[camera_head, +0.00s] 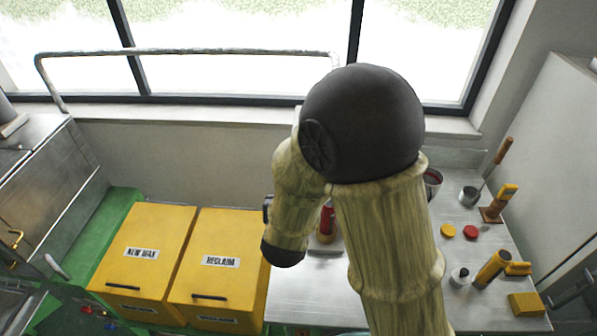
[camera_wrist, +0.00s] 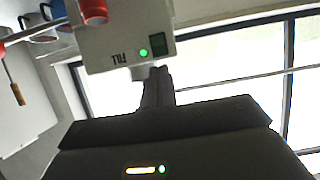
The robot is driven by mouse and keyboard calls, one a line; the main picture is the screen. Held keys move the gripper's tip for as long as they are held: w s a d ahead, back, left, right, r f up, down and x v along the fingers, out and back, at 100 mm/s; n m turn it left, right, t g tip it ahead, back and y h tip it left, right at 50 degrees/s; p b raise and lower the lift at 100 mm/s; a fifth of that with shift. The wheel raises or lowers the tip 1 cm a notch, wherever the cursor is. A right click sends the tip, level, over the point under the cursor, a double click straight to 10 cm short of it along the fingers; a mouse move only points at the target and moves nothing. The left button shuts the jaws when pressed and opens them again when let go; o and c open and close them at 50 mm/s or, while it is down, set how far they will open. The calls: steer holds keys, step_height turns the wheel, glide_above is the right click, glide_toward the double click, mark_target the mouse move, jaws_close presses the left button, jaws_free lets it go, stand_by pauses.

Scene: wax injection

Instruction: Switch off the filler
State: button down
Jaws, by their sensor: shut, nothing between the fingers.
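The filler's control box (camera_wrist: 100,48) is pale, marked FILL, and shows at the top of the wrist view with its lettering upside down. It carries a lit green light (camera_wrist: 143,53) and a dark green rectangular part (camera_wrist: 157,44) beside it. My gripper (camera_wrist: 158,74) has its dark fingers together, with the tips close to the box's lower edge in that view, near a pale stub (camera_wrist: 139,73). I cannot tell whether the tips touch it. In the head view my arm covers the middle; the control box and my fingertips cannot be made out there.
Yellow bins marked NEW WAX (camera_head: 150,248) and RECLAIM (camera_head: 222,255) stand left of my arm. A metal table (camera_head: 478,270) on the right holds a ladle cup (camera_head: 469,196), small lids, a yellow-handled tool and a yellow block (camera_head: 526,304). A rail (camera_head: 190,52) runs before the window.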

steer(key=shift+w, duration=0.1)
steer(key=p+x, duration=0.4)
steer(key=x, duration=1)
steer(key=shift+p, duration=0.4)
steer(key=shift+d, duration=0.1)
